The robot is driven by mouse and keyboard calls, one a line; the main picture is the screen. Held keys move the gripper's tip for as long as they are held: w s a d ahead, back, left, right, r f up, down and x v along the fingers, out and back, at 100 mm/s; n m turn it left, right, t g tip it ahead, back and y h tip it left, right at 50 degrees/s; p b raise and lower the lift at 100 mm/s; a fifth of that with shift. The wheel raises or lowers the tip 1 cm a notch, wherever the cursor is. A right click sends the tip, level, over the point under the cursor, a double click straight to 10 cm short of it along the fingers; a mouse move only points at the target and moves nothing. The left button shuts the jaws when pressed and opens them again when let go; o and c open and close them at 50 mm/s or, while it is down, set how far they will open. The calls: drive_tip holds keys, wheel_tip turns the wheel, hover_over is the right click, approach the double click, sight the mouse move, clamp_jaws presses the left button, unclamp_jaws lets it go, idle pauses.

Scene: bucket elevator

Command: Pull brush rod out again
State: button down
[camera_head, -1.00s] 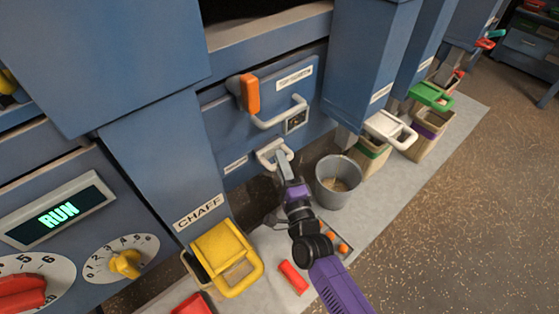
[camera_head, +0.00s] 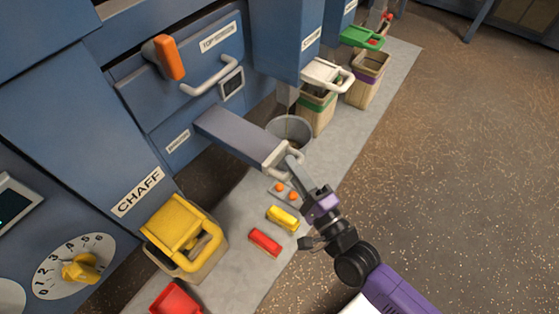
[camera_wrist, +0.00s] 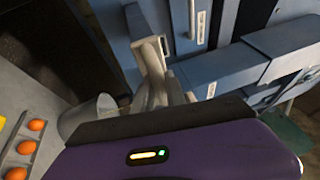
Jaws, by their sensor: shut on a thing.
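The brush rod (camera_head: 235,135) is a long blue-grey bar with a pale handle (camera_head: 282,157) at its outer end. It sticks far out of the lower front of the blue machine, and its inner end is hidden in the opening. My gripper (camera_head: 291,162) is shut on the handle, with my arm reaching in from the lower right. In the wrist view my fingers (camera_wrist: 156,68) are at the pale handle, and the dark body of my gripper hides much of the lower part.
A grey bucket (camera_head: 292,128) stands behind the rod. A yellow-framed chaff bin (camera_head: 185,240), a red block (camera_head: 265,242) and a yellow block (camera_head: 283,217) are near on the pale mat. An orange lever (camera_head: 169,57) is above. Open floor lies to the right.

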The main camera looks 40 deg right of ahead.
drive_tip(key=shift+s+d+f, duration=0.1)
drive_tip(key=shift+s+d, duration=0.05)
drive_tip(key=shift+s, duration=0.1)
drive_tip(key=c, duration=1.4)
unclamp_jaws()
drive_tip(key=shift+o, duration=0.2)
drive_tip(key=s+f, duration=0.1)
drive_tip(key=s, duration=0.6)
drive_tip(key=shift+s+a+b, duration=0.35)
drive_tip(key=shift+a+b, duration=0.05)
